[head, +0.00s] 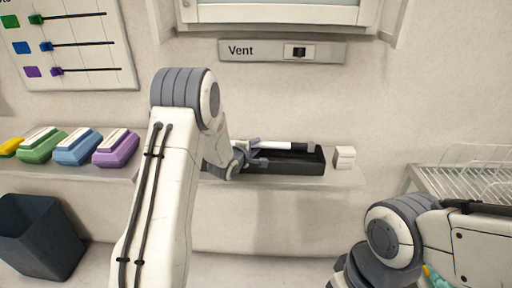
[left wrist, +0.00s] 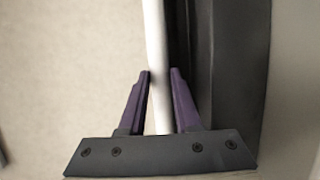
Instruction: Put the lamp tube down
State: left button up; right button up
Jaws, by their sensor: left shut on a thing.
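My left gripper (head: 252,158) is over the left part of a long black tray (head: 300,166) on the wall shelf. In the left wrist view the purple fingers of my left gripper (left wrist: 160,73) are shut on a slim white tube, the lamp tube (left wrist: 156,45), one finger on each side. The black tray (left wrist: 237,70) runs alongside the tube there, to its right. In the head view a white tube length (head: 275,145) with a dark end lies lengthwise at the tray. I cannot tell whether the tube touches the tray. My right gripper is out of view.
A small white block (head: 344,157) stands right of the tray. Green, blue and purple erasers (head: 116,149) line the shelf's left. A dark bin (head: 40,236) stands below left. A wire rack (head: 465,177) is at right. A Vent switch panel (head: 282,51) is on the wall above.

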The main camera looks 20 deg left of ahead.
pick_arm(q)
jog(key=shift+f+b, duration=0.4)
jog(key=shift+f, duration=0.2)
grip_shut()
